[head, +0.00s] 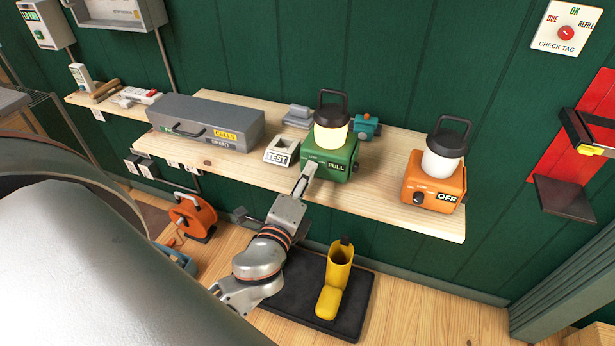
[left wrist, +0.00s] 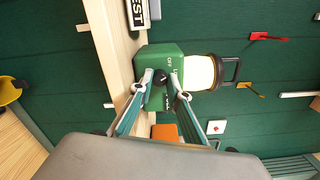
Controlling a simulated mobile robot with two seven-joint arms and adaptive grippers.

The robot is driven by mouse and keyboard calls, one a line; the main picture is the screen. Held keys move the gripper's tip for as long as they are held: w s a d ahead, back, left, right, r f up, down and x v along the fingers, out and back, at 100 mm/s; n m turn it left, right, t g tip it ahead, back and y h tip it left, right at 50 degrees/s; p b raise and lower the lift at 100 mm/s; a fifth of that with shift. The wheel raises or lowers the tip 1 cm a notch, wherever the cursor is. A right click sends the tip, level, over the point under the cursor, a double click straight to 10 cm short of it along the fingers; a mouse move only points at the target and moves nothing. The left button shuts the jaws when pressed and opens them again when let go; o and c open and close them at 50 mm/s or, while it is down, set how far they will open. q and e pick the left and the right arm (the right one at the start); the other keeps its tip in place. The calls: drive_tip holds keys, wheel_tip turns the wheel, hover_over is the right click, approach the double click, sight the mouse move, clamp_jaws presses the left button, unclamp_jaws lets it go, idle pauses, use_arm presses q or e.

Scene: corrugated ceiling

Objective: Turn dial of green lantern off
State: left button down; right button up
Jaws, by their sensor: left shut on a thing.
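The green lantern (head: 343,160) stands on the wooden shelf, with a black handle and a pale yellow glowing lamp (head: 330,138). A label on its front reads FULL. My left gripper (head: 311,171) is at the left of the lantern's front and hides the dial there. In the left wrist view, the green lantern (left wrist: 155,53) lies sideways in the picture, and its black dial (left wrist: 160,77) sits between the fingertips of my left gripper (left wrist: 163,80), which is shut on it. My right gripper is not in view.
An orange lantern (head: 432,178) marked OFF stands to the right on the shelf (head: 385,214). A white TEST block (head: 281,150) and a grey case (head: 208,122) stand to the left. A teal item (head: 366,127) is behind. A yellow boot (head: 334,280) stands on a dark mat below.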

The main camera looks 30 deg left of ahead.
use_arm(q)
drive_tip(key=n, duration=0.5)
drive_tip(key=shift+n, duration=0.6)
drive_tip(key=c, duration=1.9)
unclamp_jaws()
wheel_tip(320, 180, up, 10)
